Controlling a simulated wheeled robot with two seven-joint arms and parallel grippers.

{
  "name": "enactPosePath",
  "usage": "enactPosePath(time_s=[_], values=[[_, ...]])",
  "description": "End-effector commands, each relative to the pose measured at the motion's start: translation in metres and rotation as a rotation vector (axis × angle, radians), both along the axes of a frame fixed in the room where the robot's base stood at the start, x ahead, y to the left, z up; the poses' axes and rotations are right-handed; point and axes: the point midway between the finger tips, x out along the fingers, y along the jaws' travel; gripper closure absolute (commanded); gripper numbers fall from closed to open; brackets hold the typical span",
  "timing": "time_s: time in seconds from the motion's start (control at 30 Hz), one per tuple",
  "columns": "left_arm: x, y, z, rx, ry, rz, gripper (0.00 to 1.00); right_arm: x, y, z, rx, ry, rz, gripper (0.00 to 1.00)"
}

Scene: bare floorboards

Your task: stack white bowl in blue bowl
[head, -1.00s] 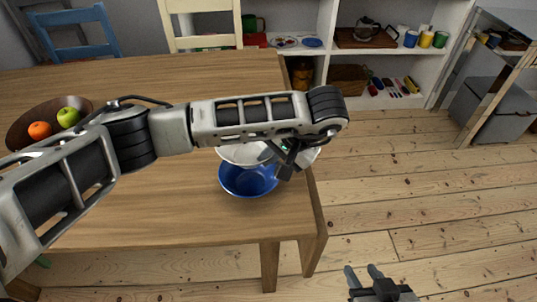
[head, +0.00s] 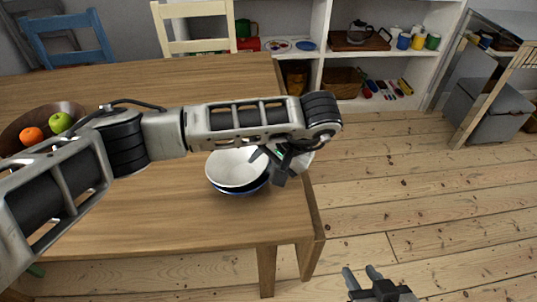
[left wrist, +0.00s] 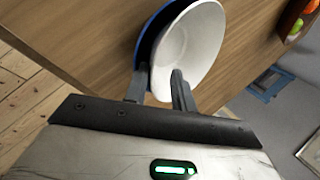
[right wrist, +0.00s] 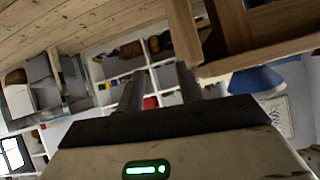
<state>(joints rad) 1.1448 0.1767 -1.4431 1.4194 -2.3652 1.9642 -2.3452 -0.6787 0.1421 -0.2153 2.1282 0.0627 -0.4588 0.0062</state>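The white bowl (head: 238,168) sits inside the blue bowl (head: 243,190) near the table's right edge. Only a blue band shows below the white rim. The left wrist view shows the white bowl (left wrist: 190,50) nested in the blue bowl (left wrist: 148,40), slightly offset. My left gripper (head: 271,163) is at the bowls' right side. Its fingers (left wrist: 158,88) are spread, with the white rim between them; no firm grip shows. My right gripper (head: 362,274) is open and empty over the floor, off the table's right side.
The wooden table (head: 150,215) is clear in front of the bowls. A brown fruit bowl (head: 45,120) with fruit is at left. Chairs and a white shelf (head: 390,50) stand behind.

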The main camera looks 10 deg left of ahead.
Motion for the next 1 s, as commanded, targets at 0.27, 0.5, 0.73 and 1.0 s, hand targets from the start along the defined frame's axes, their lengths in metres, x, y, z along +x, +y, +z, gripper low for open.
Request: enactPosePath(time_s=[0.27, 0.5, 0.73, 1.0], values=[[-0.004, -0.016, 0.04, -0.001, -0.008, -0.006, 0.75, -0.004, -0.002, 0.0, -0.019, 0.02, 0.003, 0.64], [-0.014, -0.042, 0.084, 0.001, -0.006, -0.005, 0.75, -0.004, -0.003, 0.003, -0.031, 0.018, 0.008, 0.64], [-0.02, -0.057, 0.108, 0.0, -0.002, -0.001, 0.75, -0.003, -0.003, 0.003, -0.032, 0.015, 0.008, 0.64], [-0.022, -0.059, 0.112, 0.0, 0.0, 0.0, 0.75, -0.002, -0.003, 0.003, -0.031, 0.014, 0.009, 0.64]])
